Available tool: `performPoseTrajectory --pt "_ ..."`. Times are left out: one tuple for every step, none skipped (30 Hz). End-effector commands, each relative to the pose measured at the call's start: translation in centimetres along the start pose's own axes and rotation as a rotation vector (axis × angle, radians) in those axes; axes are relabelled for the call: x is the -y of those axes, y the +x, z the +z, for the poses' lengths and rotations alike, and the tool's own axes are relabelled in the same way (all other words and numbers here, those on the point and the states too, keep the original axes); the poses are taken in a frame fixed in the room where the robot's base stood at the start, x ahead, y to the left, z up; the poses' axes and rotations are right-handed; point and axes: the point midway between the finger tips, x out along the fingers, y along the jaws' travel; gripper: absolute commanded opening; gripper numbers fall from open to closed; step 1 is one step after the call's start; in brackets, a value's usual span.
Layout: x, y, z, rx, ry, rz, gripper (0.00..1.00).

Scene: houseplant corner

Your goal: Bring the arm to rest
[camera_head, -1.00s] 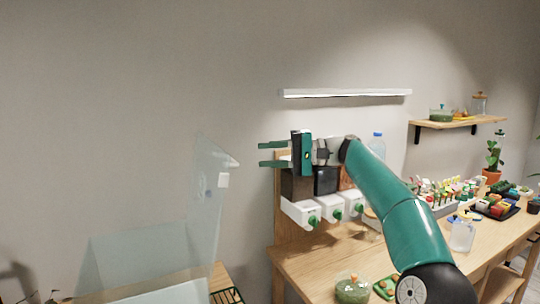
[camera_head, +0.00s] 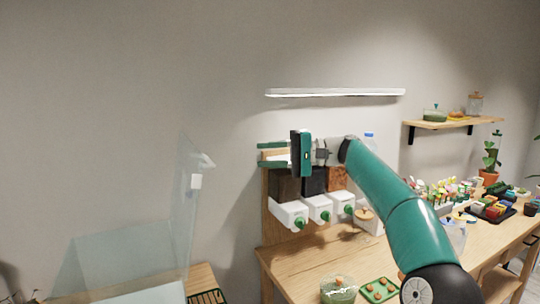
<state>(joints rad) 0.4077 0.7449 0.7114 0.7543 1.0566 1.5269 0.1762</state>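My gripper (camera_head: 266,154) is held out at the end of my raised green arm (camera_head: 392,205), pointing left in the camera view. Its two green fingers are apart, with nothing visible held between them. It appears in front of the wall and the upper part of the dispenser rack. The rack has dark and brown bins (camera_head: 314,181) above several white spouts with green knobs (camera_head: 319,208). I cannot tell how much space lies between the fingers and the rack. My arm hides part of the wooden table (camera_head: 300,262).
A clear glass case (camera_head: 150,240) stands at the left. A lit white bar (camera_head: 335,92) is on the wall above the rack. The table holds a jar (camera_head: 338,290), a green tray (camera_head: 380,288) and potted plants. A wall shelf (camera_head: 455,123) is at the right.

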Motion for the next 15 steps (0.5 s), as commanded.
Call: performPoseTrajectory --pt "0.16 0.14 0.13 0.002 -0.002 0.0 0.33" --pt "0.2 0.18 0.17 0.002 -0.003 0.0 0.33" --pt "0.2 0.21 0.16 0.002 -0.003 0.0 0.33" --pt "0.2 0.25 0.16 0.003 -0.003 0.0 0.33" --pt "0.19 0.3 0.16 0.003 -0.003 0.0 0.33" --pt "0.17 0.34 0.15 0.003 -0.002 0.0 0.33" --pt "0.15 0.36 0.14 0.003 -0.002 0.0 0.33" --pt "0.14 0.38 0.13 0.002 -0.002 0.0 0.33" --pt "0.14 0.41 0.13 0.002 -0.002 0.0 0.33" --pt "0.15 0.45 0.15 0.003 -0.002 0.0 0.33" --pt "0.16 0.48 0.16 0.003 -0.002 0.0 0.33" --pt "0.18 0.51 0.17 0.003 -0.002 0.0 0.33" --pt "0.19 0.53 0.17 0.003 -0.002 0.0 0.33" --pt "0.18 0.54 0.17 0.003 -0.002 0.0 0.33" --pt "0.16 0.61 0.2 0.003 -0.002 0.002 0.33"
